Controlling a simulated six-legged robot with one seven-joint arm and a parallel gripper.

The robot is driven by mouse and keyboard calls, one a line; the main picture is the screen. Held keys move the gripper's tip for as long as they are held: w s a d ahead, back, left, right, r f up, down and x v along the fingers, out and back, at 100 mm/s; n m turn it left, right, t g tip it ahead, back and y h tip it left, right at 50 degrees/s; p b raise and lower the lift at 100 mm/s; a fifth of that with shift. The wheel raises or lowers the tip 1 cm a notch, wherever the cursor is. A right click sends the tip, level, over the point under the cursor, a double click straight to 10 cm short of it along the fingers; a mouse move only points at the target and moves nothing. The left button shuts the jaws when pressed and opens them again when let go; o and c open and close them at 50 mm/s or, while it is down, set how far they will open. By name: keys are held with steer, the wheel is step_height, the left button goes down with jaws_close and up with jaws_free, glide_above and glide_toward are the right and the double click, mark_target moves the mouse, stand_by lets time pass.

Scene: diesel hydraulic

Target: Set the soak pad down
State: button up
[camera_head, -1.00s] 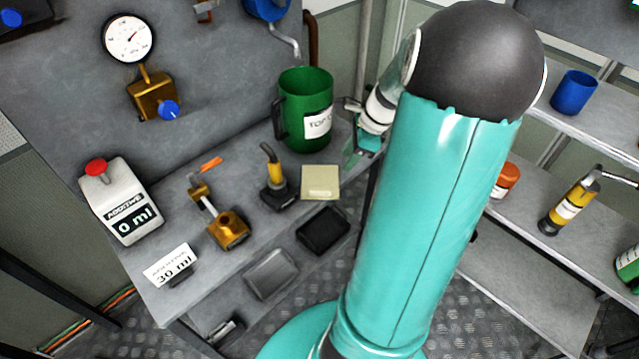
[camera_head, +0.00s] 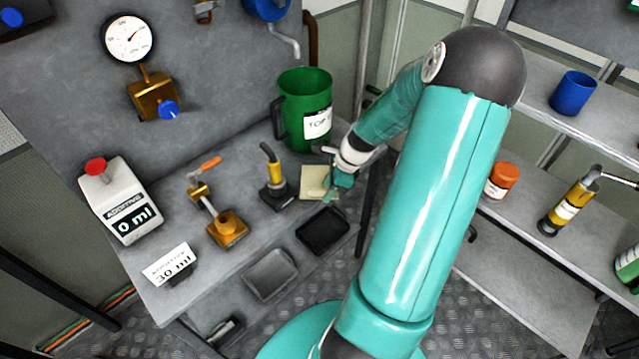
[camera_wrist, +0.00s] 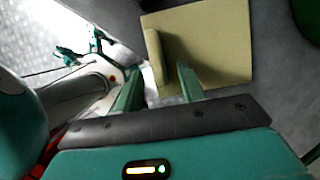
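The soak pad (camera_head: 313,181) is a flat, pale yellow square. It lies on the grey bench, in front of the green jug. In the wrist view the pad (camera_wrist: 215,45) has a raised ridge along its left side. My gripper (camera_head: 335,190) is over the pad's right part. In the wrist view my gripper's teal fingers (camera_wrist: 160,86) are apart, with the ridge seen beyond the gap between them. Nothing shows held in them. Whether a finger touches the pad cannot be told.
The green jug (camera_head: 305,105) stands just behind the pad. A black-based yellow tool (camera_head: 275,180) stands left of it. A black tray (camera_head: 323,231) and a grey tray (camera_head: 270,275) lie in front. The bench (camera_head: 150,300) ends near the pad's right side.

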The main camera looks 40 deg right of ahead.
jaws_close()
stand_by(0.4)
